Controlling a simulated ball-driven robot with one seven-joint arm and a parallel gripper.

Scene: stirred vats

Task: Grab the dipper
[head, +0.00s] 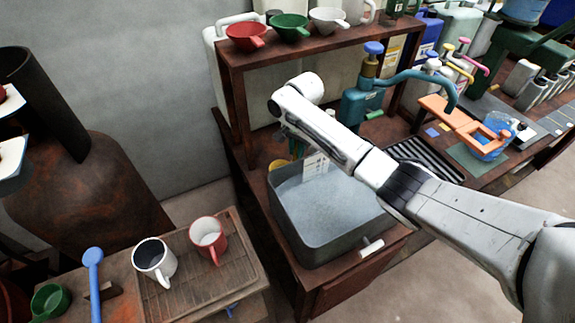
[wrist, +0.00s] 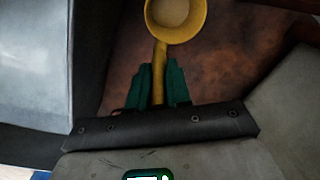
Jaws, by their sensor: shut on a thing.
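The yellow dipper (wrist: 160,55) has a round cup at the top of the wrist view and a straight handle running down from it. My gripper (wrist: 158,78) has its green fingers on either side of the handle and is shut on it.
A grey vat (head: 315,252) of pale liquid stands right beside the dipper, with a white label above its back edge. A wooden shelf (head: 290,45) with funnels rises behind. A side table at lower left holds a white mug (head: 155,262) and a red mug (head: 208,240).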

